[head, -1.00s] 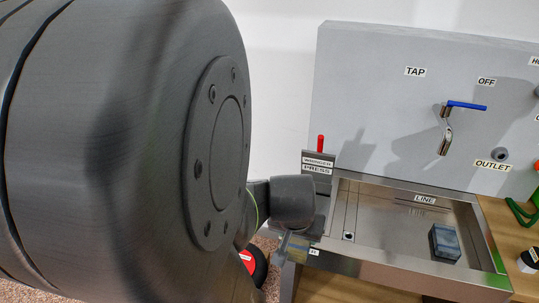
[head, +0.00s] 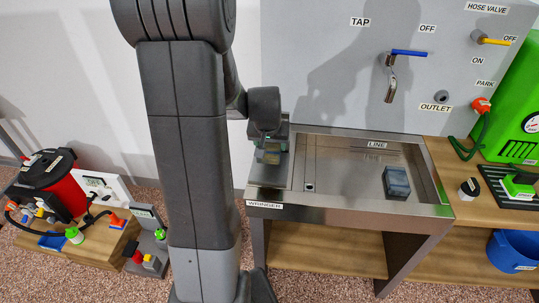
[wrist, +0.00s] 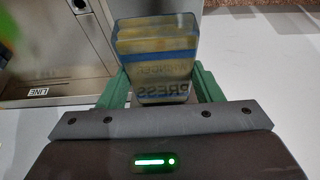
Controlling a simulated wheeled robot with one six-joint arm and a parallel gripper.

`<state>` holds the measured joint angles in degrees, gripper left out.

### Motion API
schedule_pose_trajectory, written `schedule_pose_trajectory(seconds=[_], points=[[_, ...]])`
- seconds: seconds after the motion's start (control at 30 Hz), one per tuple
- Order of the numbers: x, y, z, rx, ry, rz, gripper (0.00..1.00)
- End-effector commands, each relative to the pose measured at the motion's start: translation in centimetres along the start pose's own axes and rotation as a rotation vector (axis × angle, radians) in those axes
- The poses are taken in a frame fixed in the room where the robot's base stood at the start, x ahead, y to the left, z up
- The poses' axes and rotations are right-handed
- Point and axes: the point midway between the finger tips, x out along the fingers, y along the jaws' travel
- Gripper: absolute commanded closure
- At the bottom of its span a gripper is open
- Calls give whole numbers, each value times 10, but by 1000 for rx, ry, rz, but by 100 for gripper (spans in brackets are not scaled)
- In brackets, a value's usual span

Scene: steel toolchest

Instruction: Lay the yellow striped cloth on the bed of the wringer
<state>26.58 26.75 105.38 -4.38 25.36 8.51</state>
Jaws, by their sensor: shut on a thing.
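My gripper (head: 270,152) is at the left end of the steel sink bench, over the wringer end. In the wrist view its green fingers (wrist: 160,88) are shut on a folded, block-shaped cloth (wrist: 155,35) with yellow and blue bands. The bare wringer bed (head: 268,180) shows in front of the gripper, behind the "WRINGER" label. My arm hides most of the press. I cannot tell whether the cloth touches the bed.
A blue-grey block (head: 397,183) lies in the sink basin (head: 340,180), right of the wringer. A grey panel (head: 315,60) with a blue-handled tap (head: 405,53) stands behind. A green machine (head: 520,105) is at the far right. A red canister (head: 60,190) and fittings are at left.

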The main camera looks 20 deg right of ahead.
Motion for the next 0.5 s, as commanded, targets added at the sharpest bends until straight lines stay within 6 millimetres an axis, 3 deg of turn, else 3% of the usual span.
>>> schedule_pose_trajectory(seconds=[0.5], points=[[51,0,22,0,-4,0,67]])
